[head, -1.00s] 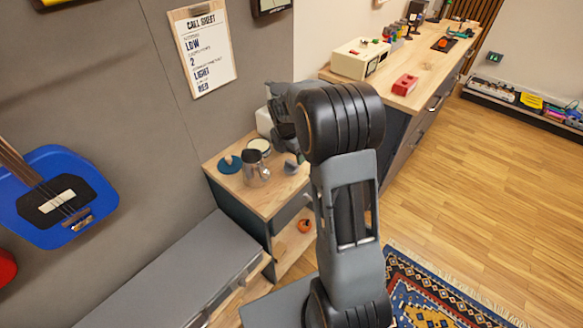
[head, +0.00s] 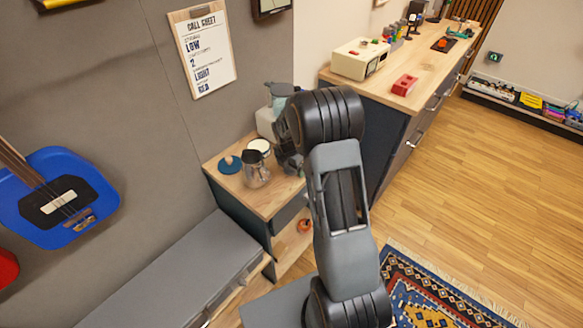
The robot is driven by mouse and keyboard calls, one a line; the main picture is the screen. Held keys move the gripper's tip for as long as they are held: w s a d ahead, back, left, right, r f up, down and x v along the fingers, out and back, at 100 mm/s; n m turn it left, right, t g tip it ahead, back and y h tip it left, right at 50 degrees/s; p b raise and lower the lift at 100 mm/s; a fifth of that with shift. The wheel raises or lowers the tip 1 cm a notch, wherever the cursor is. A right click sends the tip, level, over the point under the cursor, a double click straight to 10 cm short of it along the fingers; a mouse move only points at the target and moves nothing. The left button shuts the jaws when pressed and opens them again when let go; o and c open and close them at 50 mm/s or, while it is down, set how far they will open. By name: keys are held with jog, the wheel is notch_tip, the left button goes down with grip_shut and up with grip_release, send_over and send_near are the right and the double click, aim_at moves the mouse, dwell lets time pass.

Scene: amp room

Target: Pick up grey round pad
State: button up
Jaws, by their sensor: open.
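I cannot make out a grey round pad for certain; part of the small cabinet's wooden top (head: 268,205) is hidden behind my gripper and arm. My gripper (head: 291,163) is low over the right side of that top, seen partly behind my own wrist. It is open, and I see nothing held in it. A dark blue-teal round pad (head: 231,168) with a small pinkish knob on it lies at the left of the top. A metal pitcher (head: 256,173) stands between that pad and my gripper.
A light-topped jar (head: 259,147) stands behind the pitcher. A pale coffee machine-like object (head: 267,122) is at the back, partly hidden by my arm. An orange round object (head: 304,226) sits on the shelf below. A grey bench (head: 190,265) adjoins the cabinet.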

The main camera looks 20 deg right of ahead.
jog(key=shift+c, duration=0.2)
jog(key=c, duration=0.9)
jog(key=shift+r, duration=0.15)
jog(key=shift+c, duration=0.2)
jog(key=shift+r, duration=0.3)
notch_tip(320, 180, up, 2)
jog(key=shift+r, duration=0.1)
jog(key=s+d+r+b, duration=0.1)
jog(key=s+d+r, duration=0.1)
jog(key=s+r, duration=0.8)
jog(key=s, duration=0.3)
jog(key=shift+s, duration=0.4)
jog(key=shift+d, duration=0.1)
